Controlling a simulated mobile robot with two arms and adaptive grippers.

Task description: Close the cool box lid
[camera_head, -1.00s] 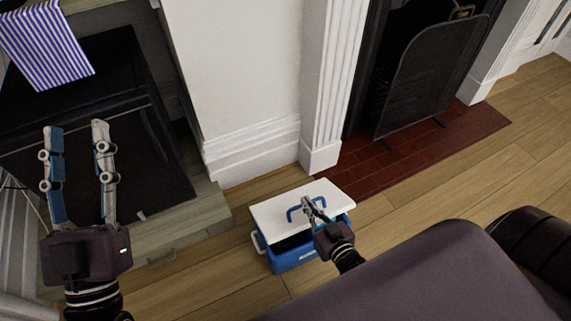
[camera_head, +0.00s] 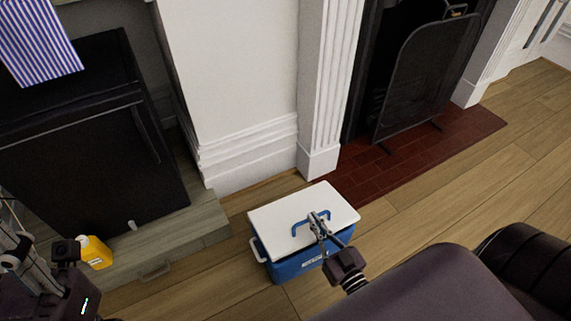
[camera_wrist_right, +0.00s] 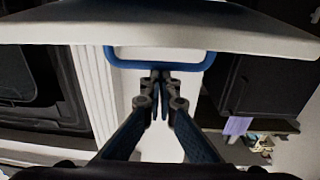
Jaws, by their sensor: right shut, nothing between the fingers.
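The blue cool box (camera_head: 298,266) stands on the wood floor in the head view. Its white lid (camera_head: 275,219) lies over the top, with a blue handle (camera_head: 298,229) on it. A dark strip shows under the lid's near edge, so I cannot tell whether it sits flush. My right gripper (camera_head: 319,222) is shut and empty, with its tips at the handle. The wrist view shows the shut fingertips (camera_wrist_right: 161,76) close to the handle (camera_wrist_right: 120,57), below the lid's edge (camera_wrist_right: 250,32); contact is unclear. My left gripper (camera_head: 45,250) is partly cut off at lower left.
Red hearth tiles (camera_head: 400,160) and a fire screen (camera_head: 425,80) lie beyond the box.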

